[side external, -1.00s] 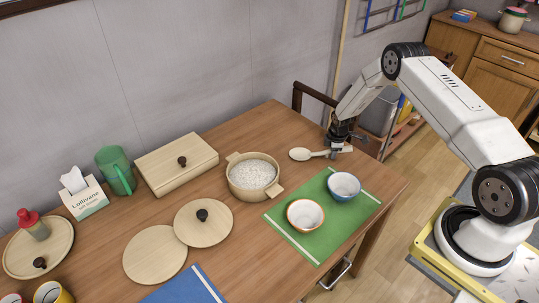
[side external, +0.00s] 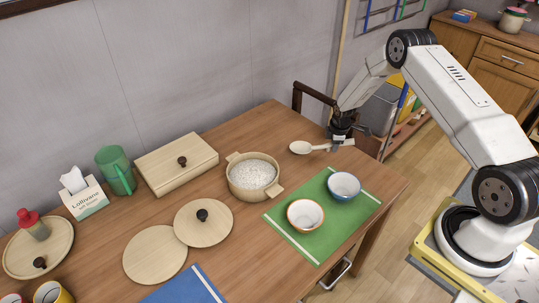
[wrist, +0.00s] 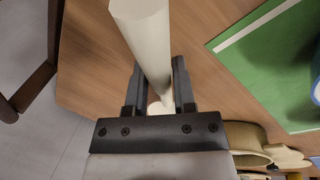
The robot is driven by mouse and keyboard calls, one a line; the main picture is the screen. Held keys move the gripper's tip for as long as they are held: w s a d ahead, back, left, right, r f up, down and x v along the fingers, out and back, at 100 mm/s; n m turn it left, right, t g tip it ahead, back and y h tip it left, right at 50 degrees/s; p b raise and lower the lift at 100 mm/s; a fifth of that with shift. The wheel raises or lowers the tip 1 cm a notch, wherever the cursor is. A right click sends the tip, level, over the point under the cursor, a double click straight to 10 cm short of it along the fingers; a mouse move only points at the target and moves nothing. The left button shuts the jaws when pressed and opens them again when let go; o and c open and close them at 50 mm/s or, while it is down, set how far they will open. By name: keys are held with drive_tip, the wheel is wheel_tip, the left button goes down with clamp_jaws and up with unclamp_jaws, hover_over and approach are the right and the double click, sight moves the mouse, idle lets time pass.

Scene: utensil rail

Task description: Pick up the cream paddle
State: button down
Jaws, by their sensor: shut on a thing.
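The cream paddle (side external: 301,147) is near the back right corner of the wooden table in the side view, its round end pointing left. My gripper (side external: 338,142) is shut on the paddle's handle, and the paddle seems slightly above the tabletop. In the wrist view, the pale handle (wrist: 148,35) runs between the two dark fingers of my gripper (wrist: 159,75). The round end cannot be made out clearly in the wrist view.
A pot of white grains (side external: 253,173) stands left of the paddle. A green mat (side external: 290,227) with a blue bowl (side external: 344,185) and an orange-rimmed bowl (side external: 305,215) lies in front. A dark chair (side external: 314,92) stands behind the table.

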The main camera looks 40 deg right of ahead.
drive_tip(key=s+a+r, duration=0.2)
drive_tip(key=s+r, duration=0.2)
drive_tip(key=s, duration=0.2)
drive_tip(key=s+a+r, duration=0.3)
drive_tip(key=s+r, duration=0.2)
drive_tip(key=s, duration=0.1)
drive_tip(key=shift+s+a+r, duration=0.3)
drive_tip(key=shift+s, duration=0.1)
drive_tip(key=shift+w, duration=0.15)
idle(0.4)
drive_tip(key=w+a+r+n+g+h, duration=0.1)
drive_tip(key=w+a+r+n+h, duration=0.1)
drive_tip(key=w+a, duration=0.6)
drive_tip(key=w+a+r+n+g+h, duration=0.1)
drive_tip(key=w+a+r+n, duration=0.1)
drive_tip(key=w+a+r, duration=0.3)
drive_tip(key=w+a, duration=0.4)
drive_tip(key=w, duration=0.1)
drive_tip(key=shift+w+a+r+h, duration=0.2)
drive_tip(key=shift+w+a+h, duration=0.1)
drive_tip(key=shift+h, duration=0.1)
drive_tip(key=shift+f, duration=0.15)
